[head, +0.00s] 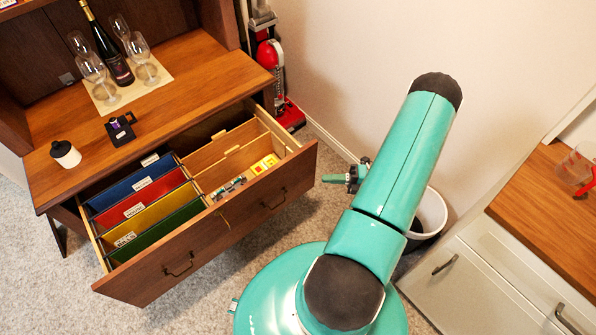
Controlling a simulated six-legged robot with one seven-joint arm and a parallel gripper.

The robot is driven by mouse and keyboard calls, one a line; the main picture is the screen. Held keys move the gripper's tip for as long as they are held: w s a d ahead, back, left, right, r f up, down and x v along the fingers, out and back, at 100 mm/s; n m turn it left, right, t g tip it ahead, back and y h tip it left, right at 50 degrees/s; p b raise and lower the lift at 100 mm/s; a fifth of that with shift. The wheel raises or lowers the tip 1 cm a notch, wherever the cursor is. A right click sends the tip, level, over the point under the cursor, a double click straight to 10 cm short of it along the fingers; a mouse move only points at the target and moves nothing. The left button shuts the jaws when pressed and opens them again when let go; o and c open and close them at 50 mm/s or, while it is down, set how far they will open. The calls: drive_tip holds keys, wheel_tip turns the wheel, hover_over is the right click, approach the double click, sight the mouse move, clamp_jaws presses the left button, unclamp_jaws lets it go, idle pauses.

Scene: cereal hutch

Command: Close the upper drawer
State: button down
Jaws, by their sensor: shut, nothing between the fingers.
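The upper drawer (228,228) is pulled far out of the brown wooden hutch (180,88). Its wide front faces lower right and carries two dark handles, one near the left end (179,266) and one near the right (275,200). Blue, red, yellow and green files stand in its left part, with wooden dividers and small boxes to the right. My gripper (338,179) shows partly from behind my teal arm, right of the drawer's right front corner. It looks shut and empty, with a gap between it and the drawer front.
A wine bottle (105,45) and several glasses stand on a mat on the hutch top, near a small white jar (65,154). A red vacuum cleaner (273,58) stands beside the hutch. A bin (431,212) and white cabinet (470,285) are at right.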

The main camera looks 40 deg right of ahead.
drive_tip(key=f+m, duration=0.1)
approach(281, 169)
drive_tip(key=shift+t, duration=0.3)
drive_tip(key=x, duration=0.5)
drive_tip(key=shift+s+a+f, duration=0.15)
drive_tip(key=shift+a, duration=0.4)
drive_tip(key=shift+w, duration=0.3)
drive_tip(key=shift+w, duration=0.1)
